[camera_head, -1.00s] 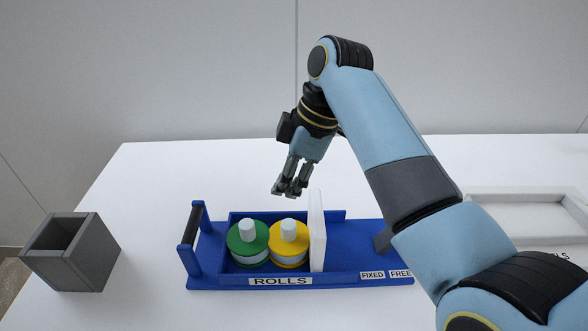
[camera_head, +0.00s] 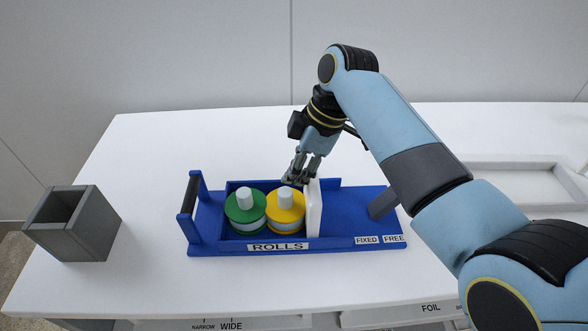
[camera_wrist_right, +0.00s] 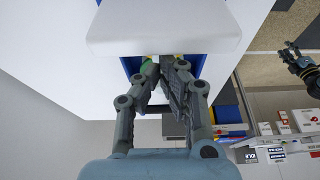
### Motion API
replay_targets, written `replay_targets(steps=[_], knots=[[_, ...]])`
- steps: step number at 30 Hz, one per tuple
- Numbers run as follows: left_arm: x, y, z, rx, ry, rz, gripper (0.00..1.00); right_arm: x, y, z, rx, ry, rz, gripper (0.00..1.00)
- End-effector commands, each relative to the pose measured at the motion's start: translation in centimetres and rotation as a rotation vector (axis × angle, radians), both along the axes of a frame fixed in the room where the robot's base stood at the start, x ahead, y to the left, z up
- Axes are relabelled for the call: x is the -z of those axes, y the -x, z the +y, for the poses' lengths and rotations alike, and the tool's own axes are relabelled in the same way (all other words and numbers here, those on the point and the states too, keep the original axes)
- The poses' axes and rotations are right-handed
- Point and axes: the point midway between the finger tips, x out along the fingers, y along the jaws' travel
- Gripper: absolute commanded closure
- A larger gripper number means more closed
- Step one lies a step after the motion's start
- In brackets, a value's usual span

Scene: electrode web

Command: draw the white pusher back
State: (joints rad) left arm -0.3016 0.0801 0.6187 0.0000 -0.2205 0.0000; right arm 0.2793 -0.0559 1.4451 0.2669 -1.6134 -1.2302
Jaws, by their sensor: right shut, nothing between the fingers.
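The white pusher (camera_head: 314,208) stands upright as a plate in the blue tray (camera_head: 340,243), just right of the yellow roll (camera_head: 285,202). The green roll (camera_head: 246,203) sits left of the yellow one. My right gripper (camera_head: 296,182) is shut and empty at the pusher's top, on its roll side, over the yellow roll. In the right wrist view the pusher (camera_wrist_right: 165,28) fills the top, close to the fingertips (camera_wrist_right: 163,62); I cannot tell if they touch it. What looks like my left gripper (camera_wrist_right: 292,55) shows small at the right edge there; its jaws are unclear.
A grey open box (camera_head: 75,225) stands at the left of the table. The tray has a handle (camera_head: 189,206) at its left end and "FIXED" and "FREE" labels at its right. A white tray (camera_head: 520,170) lies at the right, behind my arm.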

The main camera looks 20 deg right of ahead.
Motion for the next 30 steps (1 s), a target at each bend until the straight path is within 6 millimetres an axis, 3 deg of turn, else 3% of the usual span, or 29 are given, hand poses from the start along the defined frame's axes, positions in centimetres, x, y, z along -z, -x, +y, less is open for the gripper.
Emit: replay_targets(steps=[6, 12, 24, 30], knots=[[-2.9, -0.1, -0.1, 0.000, 0.001, -0.001, 0.65, -0.5, 1.2, -3.9, 0.002, 0.007, 0.004, 1.00], [-4.0, -0.1, -0.1, 0.000, 0.001, -0.002, 0.65, -0.2, 1.9, -6.5, 0.001, 0.004, 0.001, 1.00], [-3.9, -0.3, -0.1, -0.001, 0.001, -0.005, 0.65, 0.0, 2.0, -6.5, 0.001, 0.002, 0.001, 1.00], [-4.7, -0.4, -0.2, 0.000, 0.002, -0.006, 0.65, -0.2, 1.8, -5.6, 0.010, -0.001, 0.001, 1.00]])
